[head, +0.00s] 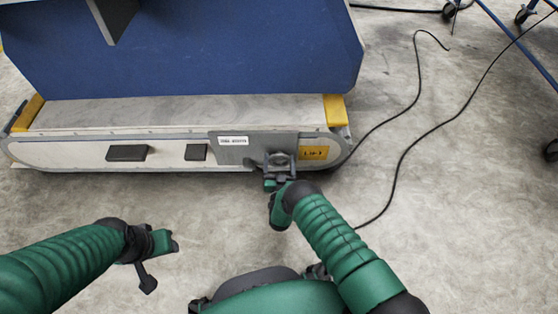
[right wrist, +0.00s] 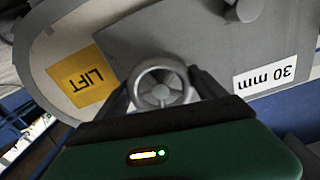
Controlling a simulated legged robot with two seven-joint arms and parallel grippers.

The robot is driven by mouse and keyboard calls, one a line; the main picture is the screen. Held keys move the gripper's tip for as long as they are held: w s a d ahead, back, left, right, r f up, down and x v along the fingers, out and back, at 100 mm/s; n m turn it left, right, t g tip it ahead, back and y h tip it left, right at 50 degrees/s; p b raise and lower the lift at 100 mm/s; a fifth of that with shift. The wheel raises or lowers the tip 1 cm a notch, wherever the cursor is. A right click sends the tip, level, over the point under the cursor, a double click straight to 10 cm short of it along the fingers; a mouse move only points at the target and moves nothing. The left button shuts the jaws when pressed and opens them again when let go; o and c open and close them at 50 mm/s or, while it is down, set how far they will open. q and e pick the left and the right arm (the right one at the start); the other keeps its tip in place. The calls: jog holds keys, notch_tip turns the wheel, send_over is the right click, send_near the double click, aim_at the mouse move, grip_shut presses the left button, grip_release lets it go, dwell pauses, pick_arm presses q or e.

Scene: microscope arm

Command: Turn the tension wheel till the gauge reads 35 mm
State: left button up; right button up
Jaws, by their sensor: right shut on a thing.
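The tension wheel (right wrist: 161,86), a small grey spoked handwheel, is on the grey side plate of a low machine; it also shows in the head view (head: 279,160). My right gripper (right wrist: 163,80) is shut on the wheel, one dark finger on each side of its rim. In the head view my right gripper (head: 278,176) reaches the wheel from the front. The white gauge label (right wrist: 265,77) appears upside down in the right wrist view and reads 30 mm. My left gripper (head: 170,241) hangs over the floor, away from the machine; its finger gap is unclear.
A yellow label (right wrist: 83,77) reading LIFT is beside the wheel. The machine's belt (head: 170,112) lies under a large blue panel (head: 220,55). Black cables (head: 403,155) run over the concrete floor at right. The floor before the machine is clear.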

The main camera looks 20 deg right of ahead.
jog(key=shift+s+a+f+n, duration=0.1)
jog(key=shift+s+f+n, duration=0.1)
jog(key=shift+f+n, duration=0.25)
jog(key=shift+r, duration=0.1)
jog(key=o, duration=1.3)
jog(key=shift+o, duration=0.2)
jog(key=shift+w+r, duration=0.15)
